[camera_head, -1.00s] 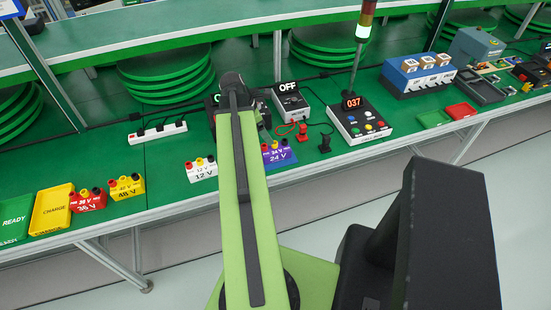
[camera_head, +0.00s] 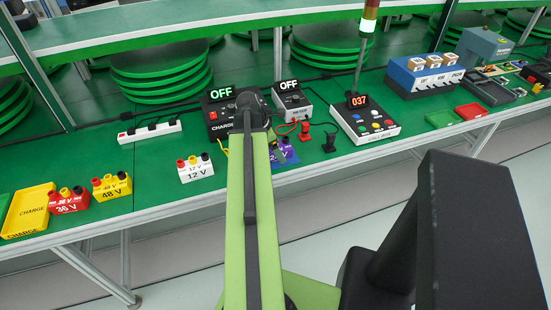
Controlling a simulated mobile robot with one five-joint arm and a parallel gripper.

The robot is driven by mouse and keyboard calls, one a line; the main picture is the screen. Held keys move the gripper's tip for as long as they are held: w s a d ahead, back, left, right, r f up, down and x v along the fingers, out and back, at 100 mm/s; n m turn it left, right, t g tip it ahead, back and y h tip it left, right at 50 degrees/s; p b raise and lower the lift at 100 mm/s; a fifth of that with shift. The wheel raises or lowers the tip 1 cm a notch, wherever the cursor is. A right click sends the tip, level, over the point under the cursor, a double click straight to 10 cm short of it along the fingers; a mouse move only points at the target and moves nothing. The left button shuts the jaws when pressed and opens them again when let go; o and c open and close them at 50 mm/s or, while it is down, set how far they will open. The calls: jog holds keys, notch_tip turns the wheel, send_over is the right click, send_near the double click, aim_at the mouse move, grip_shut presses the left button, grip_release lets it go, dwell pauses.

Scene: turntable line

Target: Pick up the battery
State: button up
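Several batteries stand along the front of the green table: a white 12 V battery (camera_head: 196,172), a purple 24 V battery (camera_head: 286,155), a red 36 V battery (camera_head: 69,203) and a yellow 48 V battery (camera_head: 112,188). The task does not say which one is meant. My green arm reaches over the table and its far end is just left of the purple battery, covering part of it. My gripper is hidden behind the arm, so its fingers and any grasp are not visible.
A charger (camera_head: 219,121) reading OFF and a meter (camera_head: 290,103) reading OFF stand behind the arm's end. Red and black plugs stand near the meter. A button box (camera_head: 364,124) is to the right, a power strip (camera_head: 150,132) and yellow CHARGE tray (camera_head: 28,213) to the left.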

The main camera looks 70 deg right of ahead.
jog(key=shift+r, duration=0.1)
jog(key=shift+c, duration=0.3)
grip_shut()
jog(key=shift+r, duration=0.1)
